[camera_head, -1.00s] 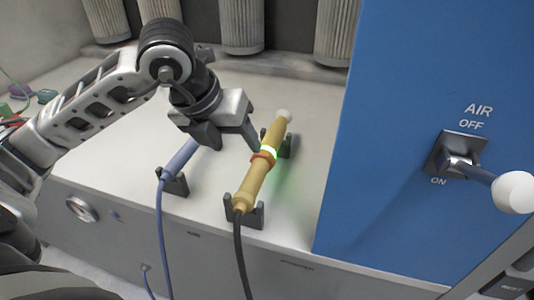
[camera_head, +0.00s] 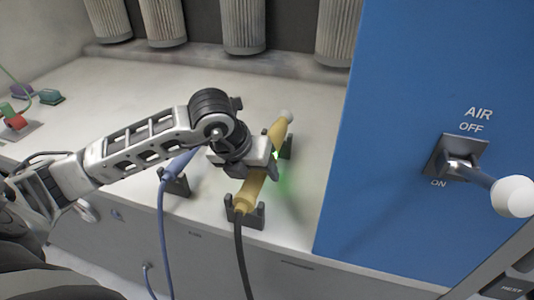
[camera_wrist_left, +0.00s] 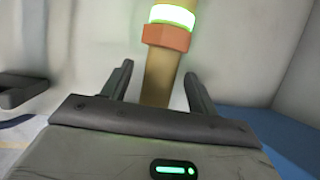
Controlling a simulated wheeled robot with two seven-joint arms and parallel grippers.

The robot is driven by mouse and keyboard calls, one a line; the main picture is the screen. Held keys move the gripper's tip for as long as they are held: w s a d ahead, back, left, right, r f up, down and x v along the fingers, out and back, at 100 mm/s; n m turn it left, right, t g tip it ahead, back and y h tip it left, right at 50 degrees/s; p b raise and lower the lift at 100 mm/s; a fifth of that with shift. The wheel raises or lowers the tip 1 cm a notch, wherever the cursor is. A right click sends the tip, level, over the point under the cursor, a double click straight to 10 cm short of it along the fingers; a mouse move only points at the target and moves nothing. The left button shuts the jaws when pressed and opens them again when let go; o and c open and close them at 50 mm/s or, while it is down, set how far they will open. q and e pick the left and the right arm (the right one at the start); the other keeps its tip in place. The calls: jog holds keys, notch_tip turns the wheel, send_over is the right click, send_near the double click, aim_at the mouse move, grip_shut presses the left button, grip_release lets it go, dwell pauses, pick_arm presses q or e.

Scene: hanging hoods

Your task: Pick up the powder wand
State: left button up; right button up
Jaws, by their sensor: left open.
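The yellow wand (camera_head: 250,190), which I take to be the powder wand, lies in dark cradle stands on the white bench, with a black cable at its near end. In the left wrist view the wand (camera_wrist_left: 160,78) shows an orange collar and a glowing green ring, and passes between the fingers. My left gripper (camera_head: 258,166) is over the middle of the wand and hides that part in the head view. In the left wrist view the left gripper (camera_wrist_left: 158,82) is open, with a gap on both sides of the wand. My right gripper is not in view.
A blue wand (camera_head: 181,162) rests in a cradle left of the yellow one. A blue panel (camera_head: 390,100) with an AIR lever (camera_head: 512,195) stands close on the right. Pleated filters (camera_head: 243,25) hang behind.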

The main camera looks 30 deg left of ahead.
pick_arm(q)
jog(key=shift+c, duration=0.3)
jog(key=c, duration=1)
jog(key=shift+r, duration=0.1)
jog(key=shift+c, duration=0.4)
